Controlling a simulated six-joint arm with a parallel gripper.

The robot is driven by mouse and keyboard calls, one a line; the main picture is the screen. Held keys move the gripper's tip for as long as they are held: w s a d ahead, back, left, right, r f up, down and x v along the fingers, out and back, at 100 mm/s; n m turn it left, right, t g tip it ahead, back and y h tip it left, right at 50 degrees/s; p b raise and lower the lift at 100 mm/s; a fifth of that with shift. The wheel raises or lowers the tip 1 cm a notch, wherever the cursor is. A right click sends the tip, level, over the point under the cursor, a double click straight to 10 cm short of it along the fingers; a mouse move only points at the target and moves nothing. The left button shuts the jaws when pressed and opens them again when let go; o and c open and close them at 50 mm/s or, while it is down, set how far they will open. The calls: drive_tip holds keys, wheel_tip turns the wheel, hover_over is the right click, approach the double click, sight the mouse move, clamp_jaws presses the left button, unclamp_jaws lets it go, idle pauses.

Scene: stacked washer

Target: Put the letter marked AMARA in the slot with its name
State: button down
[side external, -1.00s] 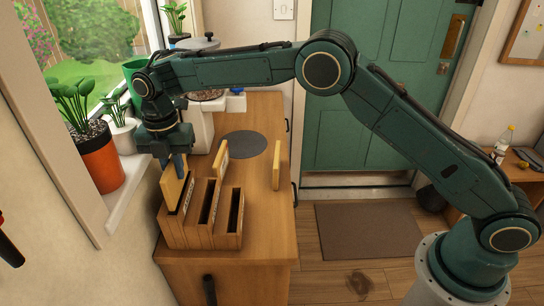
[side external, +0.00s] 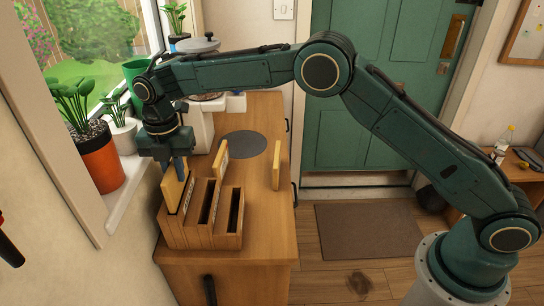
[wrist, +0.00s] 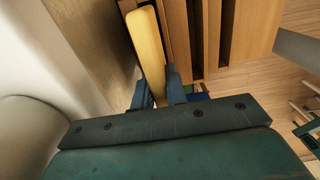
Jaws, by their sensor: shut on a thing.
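My gripper (side external: 179,168) points down above the left end of the wooden letter rack (side external: 228,241) and is shut on a yellow letter (side external: 173,195). The letter stands on edge, its lower end at the rack's leftmost slot; I cannot tell how far inside it is. In the wrist view the letter (wrist: 149,45) is between my blue fingers (wrist: 158,92), with the rack (wrist: 252,30) and its dark slots just to its right. A second upright letter (side external: 221,160) stands behind the rack, and a third (side external: 277,166) stands to the right. No name is readable on letters or slots.
The rack stands near the front of a wooden cabinet (side external: 262,222). A grey round mat (side external: 244,144) lies behind it. An orange plant pot (side external: 101,165) and a white pot (side external: 124,138) are on the windowsill at left. A white scale-like appliance (side external: 198,125) stands behind my gripper.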

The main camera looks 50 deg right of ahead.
drive_tip(key=shift+f, duration=0.55)
drive_tip(key=c, duration=1.3)
unclamp_jaws()
drive_tip(key=shift+f, duration=0.1)
drive_tip(key=shift+c, duration=0.2)
wheel_tip(320, 180, up, 13)
drive_tip(key=shift+f, duration=0.15)
drive_tip(key=shift+r, duration=0.7)
